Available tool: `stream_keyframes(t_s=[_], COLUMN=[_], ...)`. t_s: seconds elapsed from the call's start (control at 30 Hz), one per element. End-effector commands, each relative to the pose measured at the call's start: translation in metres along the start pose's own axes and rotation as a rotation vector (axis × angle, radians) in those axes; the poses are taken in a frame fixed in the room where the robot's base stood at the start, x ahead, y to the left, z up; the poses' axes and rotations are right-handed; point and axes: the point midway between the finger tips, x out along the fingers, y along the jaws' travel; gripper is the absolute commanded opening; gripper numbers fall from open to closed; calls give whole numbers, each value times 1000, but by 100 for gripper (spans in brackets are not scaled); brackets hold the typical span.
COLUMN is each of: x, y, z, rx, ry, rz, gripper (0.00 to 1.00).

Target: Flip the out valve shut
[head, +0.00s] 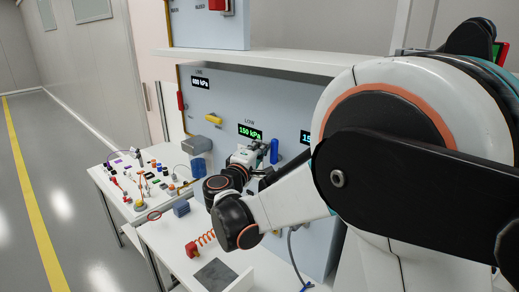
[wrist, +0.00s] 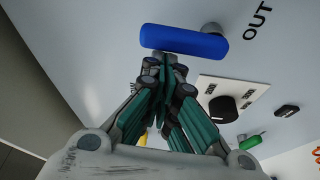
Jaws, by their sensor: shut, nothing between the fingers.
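The out valve's blue handle (wrist: 185,41) lies crosswise in the upper middle of the wrist view, beside the "OUT" lettering (wrist: 257,20) on the panel. A grey round fitting (wrist: 212,29) shows at its right end. My gripper (wrist: 165,62) is shut and empty, its fingertips close below the handle's left half; I cannot tell whether they touch it. In the head view a blue handle (head: 274,151) stands upright on the panel under the pressure displays, just right of my gripper and wrist. The fingertips are hard to make out there.
A black knob (wrist: 222,108) on a pale plate, a black switch (wrist: 287,111) and a green part (wrist: 248,143) sit on the panel. A shelf (head: 260,61) overhangs it. A red part with an orange coil (head: 196,247) is on the bench below. A cluttered table (head: 105,178) stands left.

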Motion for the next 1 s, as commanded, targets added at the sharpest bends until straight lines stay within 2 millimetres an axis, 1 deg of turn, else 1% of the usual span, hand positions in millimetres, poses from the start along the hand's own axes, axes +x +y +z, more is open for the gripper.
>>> stream_keyframes(t_s=[0.17, 0.37, 0.67, 1.0], x=[-1, -3, -8, -14], y=[1, 4, 7, 6], z=[4, 10, 25, 42], rx=[57, 185, 453, 758], ry=[-1, 0, -1, 0], rz=[21, 66, 161, 267], gripper=[0, 0, 0, 0])
